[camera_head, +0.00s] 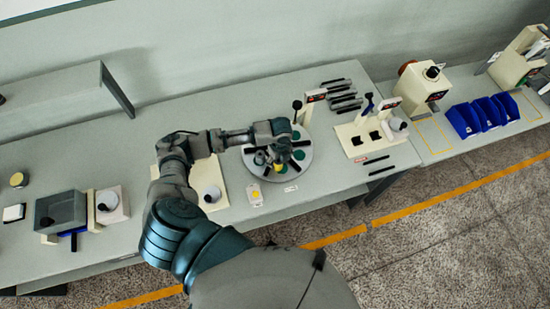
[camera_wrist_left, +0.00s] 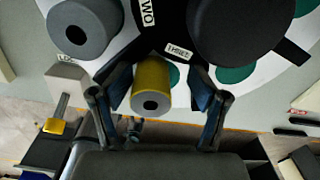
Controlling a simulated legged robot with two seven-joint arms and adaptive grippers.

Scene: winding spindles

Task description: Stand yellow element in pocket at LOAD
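The yellow element (camera_wrist_left: 151,86) is a yellow cylinder with a grey end and a dark hole, in the middle of the left wrist view. It is by the THREE label on the round dial plate (camera_head: 304,160), which has green pockets. My left gripper (camera_head: 276,161) is low over the front left of the dial. Its fingers (camera_wrist_left: 158,90) stand apart on either side of the yellow cylinder, with a gap visible at the right finger. The cylinder's lower end is hidden, so I cannot tell how it is seated. My right gripper is not in view.
A small box with a yellow patch (camera_head: 254,194) stands in front of the dial. A black-knobbed lever (camera_head: 297,106) rises behind it. A cream fixture (camera_head: 368,136) is to the right, with black bars (camera_head: 343,95) behind. Blue bins (camera_head: 482,114) stand farther right.

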